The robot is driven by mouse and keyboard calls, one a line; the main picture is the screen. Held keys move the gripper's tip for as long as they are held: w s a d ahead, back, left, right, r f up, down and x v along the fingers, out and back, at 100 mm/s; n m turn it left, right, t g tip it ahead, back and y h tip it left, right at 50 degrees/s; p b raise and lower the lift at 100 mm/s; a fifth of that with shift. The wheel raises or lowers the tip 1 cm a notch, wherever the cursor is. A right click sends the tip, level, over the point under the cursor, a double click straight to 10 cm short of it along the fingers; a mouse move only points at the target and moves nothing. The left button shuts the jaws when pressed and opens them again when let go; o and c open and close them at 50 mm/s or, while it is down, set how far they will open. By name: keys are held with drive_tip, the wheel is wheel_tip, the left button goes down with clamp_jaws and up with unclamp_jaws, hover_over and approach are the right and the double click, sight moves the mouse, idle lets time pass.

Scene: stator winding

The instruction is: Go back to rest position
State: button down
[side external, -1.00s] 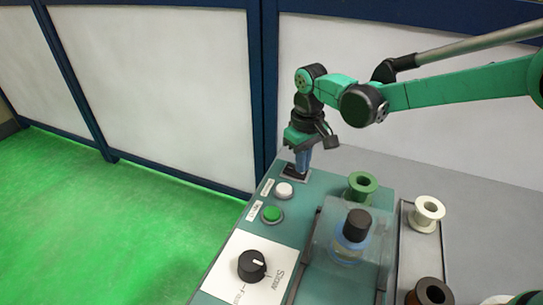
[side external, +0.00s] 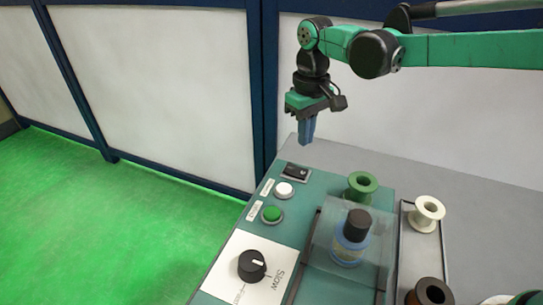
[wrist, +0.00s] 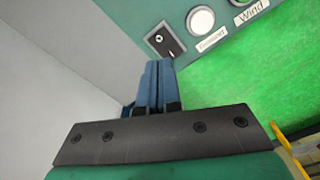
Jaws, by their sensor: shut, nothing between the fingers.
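My gripper (side external: 307,141) hangs above the back end of the green control panel (side external: 318,164), with its blue fingers together and nothing between them. It is clear of the panel. In the wrist view the blue fingers (wrist: 153,70) are side by side, pointing toward the black rocker switch (wrist: 164,40). In the side view that switch (side external: 297,172) lies on the panel below my gripper. My green arm reaches in from the right, raised above the work.
The panel carries a white button (side external: 283,190), a green button (side external: 271,214) and a black speed knob (side external: 252,265). A clear cover holds a blue bottle-like part with a black top (side external: 357,225). Spools, green (side external: 361,186) and white (side external: 426,213), stand at right. Air above is free.

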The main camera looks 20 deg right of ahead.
drive_tip(key=s+d+r+m+t, duration=0.2)
drive_tip(key=s+d+m+t, duration=0.1)
drive_tip(key=s+d+t, duration=0.4)
drive_tip(key=shift+s+d+r, duration=0.3)
drive_tip(key=shift+s+d, duration=1.6)
drive_tip(key=shift+s, duration=1.65)
